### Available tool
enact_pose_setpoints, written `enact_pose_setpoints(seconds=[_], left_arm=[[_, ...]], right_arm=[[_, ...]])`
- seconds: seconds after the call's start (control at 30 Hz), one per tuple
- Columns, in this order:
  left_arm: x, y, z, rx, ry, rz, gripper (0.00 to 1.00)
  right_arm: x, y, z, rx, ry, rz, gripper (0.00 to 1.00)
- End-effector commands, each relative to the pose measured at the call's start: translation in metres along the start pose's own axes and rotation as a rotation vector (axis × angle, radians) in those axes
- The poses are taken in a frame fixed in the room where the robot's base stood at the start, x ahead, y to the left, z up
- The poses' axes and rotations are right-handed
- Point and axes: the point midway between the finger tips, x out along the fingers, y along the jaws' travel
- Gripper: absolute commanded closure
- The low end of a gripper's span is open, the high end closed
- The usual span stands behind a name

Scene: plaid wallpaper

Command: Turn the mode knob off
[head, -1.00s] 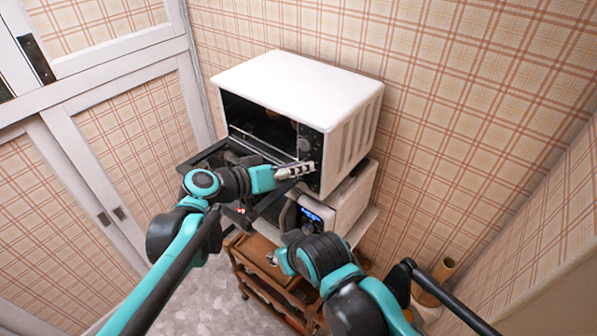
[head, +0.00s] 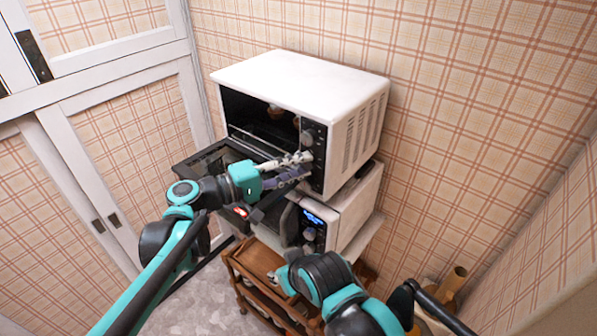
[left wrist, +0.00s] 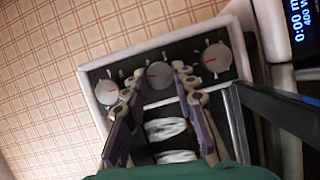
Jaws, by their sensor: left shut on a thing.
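A white toaster oven (head: 300,75) has a dark front panel with round knobs down its right side. In the left wrist view the knobs form a row: one at the left (left wrist: 107,92), a middle knob (left wrist: 159,74) and one at the right (left wrist: 216,57). My left gripper (left wrist: 152,78) has its fingertips on either side of the middle knob, shut on it. In the head view my left gripper (head: 302,166) reaches the panel below the top knob (head: 307,137) and hides the lower part. The knob labels are unreadable. My right gripper is not visible; only its arm shows.
The oven door (head: 205,160) hangs open beneath my left gripper. Small items (head: 275,110) sit inside the oven. A second appliance with a lit display (head: 314,217) stands below, above a wooden cart (head: 255,262). Plaid walls close in behind and at the right.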

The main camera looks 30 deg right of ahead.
Motion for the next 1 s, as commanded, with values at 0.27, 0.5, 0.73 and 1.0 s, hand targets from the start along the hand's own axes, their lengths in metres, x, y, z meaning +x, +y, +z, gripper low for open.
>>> enact_pose_setpoints(seconds=[0.27, 0.5, 0.73, 1.0], left_arm=[[0.000, -0.005, 0.000, -0.173, 0.001, 0.070, 1.00], [0.000, -0.004, 0.001, -0.260, 0.001, 0.106, 1.00], [0.000, -0.004, 0.001, -0.289, 0.000, 0.118, 1.00], [0.000, -0.004, 0.001, -0.292, 0.000, 0.119, 1.00]], right_arm=[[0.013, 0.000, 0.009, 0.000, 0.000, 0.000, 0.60], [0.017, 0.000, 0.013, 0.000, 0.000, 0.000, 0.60], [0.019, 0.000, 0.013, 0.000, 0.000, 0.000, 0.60], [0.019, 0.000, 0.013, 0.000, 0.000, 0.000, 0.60]])
